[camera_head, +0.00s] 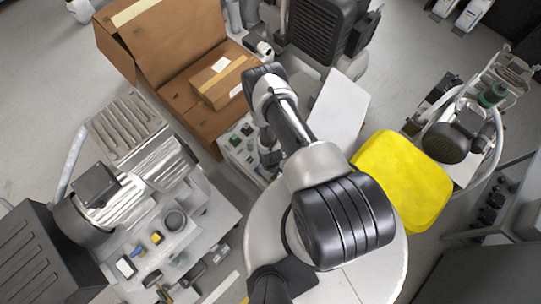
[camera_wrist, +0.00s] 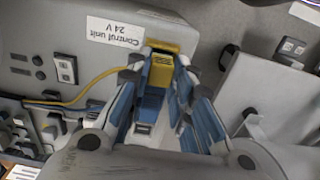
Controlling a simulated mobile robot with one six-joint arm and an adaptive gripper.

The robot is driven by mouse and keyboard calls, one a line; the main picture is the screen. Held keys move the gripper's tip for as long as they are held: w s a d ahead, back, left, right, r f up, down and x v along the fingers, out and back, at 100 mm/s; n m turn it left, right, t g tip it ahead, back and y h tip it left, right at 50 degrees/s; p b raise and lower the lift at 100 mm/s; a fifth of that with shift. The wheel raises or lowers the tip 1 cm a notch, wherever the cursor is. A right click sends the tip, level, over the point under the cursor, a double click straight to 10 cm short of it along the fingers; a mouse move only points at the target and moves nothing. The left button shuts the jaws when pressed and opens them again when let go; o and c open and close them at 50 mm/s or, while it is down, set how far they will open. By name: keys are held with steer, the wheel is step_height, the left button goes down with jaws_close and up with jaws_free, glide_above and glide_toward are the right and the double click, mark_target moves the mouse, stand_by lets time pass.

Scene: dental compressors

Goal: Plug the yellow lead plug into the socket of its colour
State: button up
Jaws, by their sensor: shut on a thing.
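In the wrist view, the yellow lead plug (camera_wrist: 161,72) is between the tips of my gripper (camera_wrist: 165,80), whose blue-padded fingers are closed on it. A yellow lead (camera_wrist: 92,99) runs from near the fingertips to the left. The plug is at the edge of a grey control unit (camera_wrist: 66,22) with an upside-down "Control unit 24 V" label. Blue and white parts show between the fingers below the plug; I cannot tell what they are. In the head view, my arm hides the plug and most of my gripper.
Switches and connectors (camera_wrist: 38,125) line the left of the wrist view. A grey box (camera_wrist: 262,80) stands at right. In the head view, an open cardboard box (camera_head: 165,45) is behind the panel (camera_head: 240,145), a compressor (camera_head: 125,190) at left and a yellow pad (camera_head: 405,175) at right.

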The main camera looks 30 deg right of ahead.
steer(key=shift+f, duration=0.4)
stand_by(0.3)
steer(key=o, duration=0.9)
steer(key=shift+o, duration=0.7)
steer(key=shift+o, duration=1.2)
steer(key=shift+r, duration=0.15)
step_height(320, 180, up, 7)
steer(key=p, duration=0.5)
